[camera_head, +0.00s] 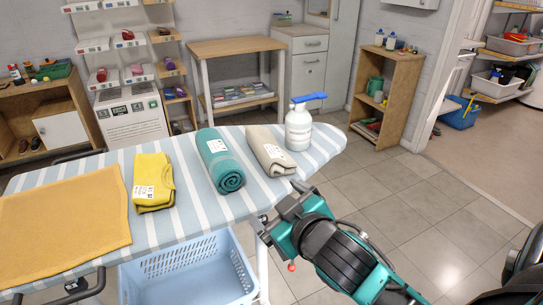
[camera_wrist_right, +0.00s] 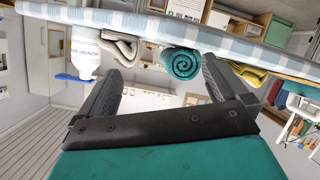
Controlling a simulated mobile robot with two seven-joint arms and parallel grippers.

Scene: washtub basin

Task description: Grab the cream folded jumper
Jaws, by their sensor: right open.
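The cream folded jumper (camera_head: 265,145) lies on the striped ironing board (camera_head: 198,210), between a rolled teal towel (camera_head: 218,160) and a white spray bottle (camera_head: 298,130). It has a white tag on its top. Its folded end (camera_wrist_right: 120,46) also shows in the upside-down right wrist view. My right gripper (camera_head: 279,207) is open and empty, near the board's front edge, in front of the jumper and apart from it. In the wrist view, the open fingers (camera_wrist_right: 160,72) have the jumper near the left finger and the teal roll near the right one. My left gripper is out of view.
A folded yellow garment (camera_head: 153,182) and a flat mustard cloth (camera_head: 62,225) lie further left on the board. A light blue basket (camera_head: 190,272) is below the front edge. The tiled floor on the right is clear; shelves and a wooden table (camera_head: 236,46) stand behind.

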